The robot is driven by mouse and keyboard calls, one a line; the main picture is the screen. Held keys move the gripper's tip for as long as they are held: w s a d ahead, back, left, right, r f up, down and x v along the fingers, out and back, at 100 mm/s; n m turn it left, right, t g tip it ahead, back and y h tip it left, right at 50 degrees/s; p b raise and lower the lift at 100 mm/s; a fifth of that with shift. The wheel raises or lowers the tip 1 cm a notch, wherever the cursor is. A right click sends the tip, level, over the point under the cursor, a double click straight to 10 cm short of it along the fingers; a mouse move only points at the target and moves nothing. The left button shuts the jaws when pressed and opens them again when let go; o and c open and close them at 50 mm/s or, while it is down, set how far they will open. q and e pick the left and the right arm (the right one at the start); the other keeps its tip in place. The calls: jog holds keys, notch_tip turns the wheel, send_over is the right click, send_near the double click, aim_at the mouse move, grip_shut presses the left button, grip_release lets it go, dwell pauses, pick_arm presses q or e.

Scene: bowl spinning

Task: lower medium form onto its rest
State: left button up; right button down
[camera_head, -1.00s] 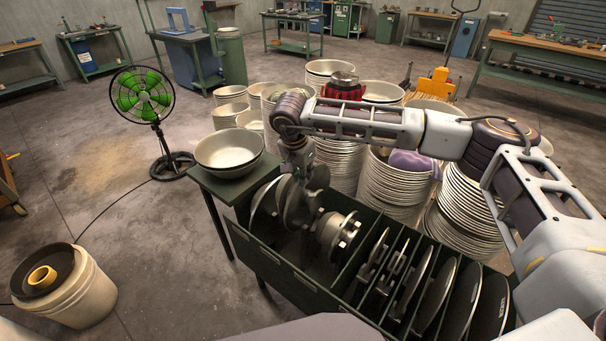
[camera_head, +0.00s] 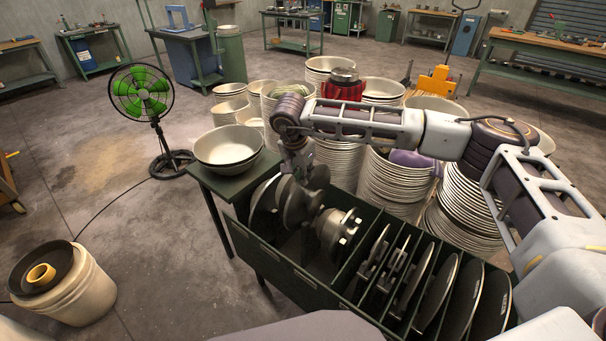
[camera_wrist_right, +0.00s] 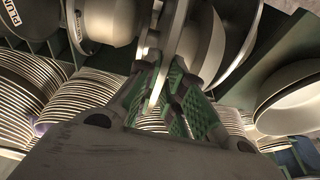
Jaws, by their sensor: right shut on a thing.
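The medium form (camera_head: 297,204), a round grey metal piece, hangs in the left part of the green rack (camera_head: 290,277). My right gripper (camera_head: 303,176) reaches down from above and is shut on it. In the right wrist view the green-padded fingers of the right gripper (camera_wrist_right: 167,95) close on the form's thin edge. Another round form (camera_head: 263,203) stands just left of it, and a form with a lobed end (camera_head: 338,229) stands to its right. The rest under the held form is hidden, so I cannot tell whether they touch. My left gripper is not in view.
Flat discs (camera_head: 437,295) and small tools fill the rack's right slots. Bowls (camera_head: 228,147) sit on the stand at the rack's left end. Tall stacks of bowls (camera_head: 396,186) stand close behind the rack. Open floor lies to the left, with a fan (camera_head: 143,93) and bucket (camera_head: 82,293).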

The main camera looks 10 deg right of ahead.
aim_at(304, 190)
jog(key=shift+s+d+f+b, duration=0.15)
jog(key=shift+f+b, duration=0.45)
jog(key=shift+f, duration=0.15)
dwell(1.1)
jog(key=shift+s+a+b+x, duration=0.1)
jog(key=shift+a+b+x, duration=0.05)
jog(key=shift+b+x, duration=0.55)
jog(key=shift+s+a+b+x, duration=0.15)
jog(key=shift+b+x, duration=0.4)
jog(key=shift+x, duration=0.3)
jog(key=shift+s+a+b+x, duration=0.1)
jog(key=shift+b+x, duration=0.5)
jog(key=shift+x, duration=0.2)
dwell(2.5)
jog(key=shift+d+f+b, duration=0.25)
jog(key=shift+f+b, duration=0.1)
jog(key=shift+f, duration=0.25)
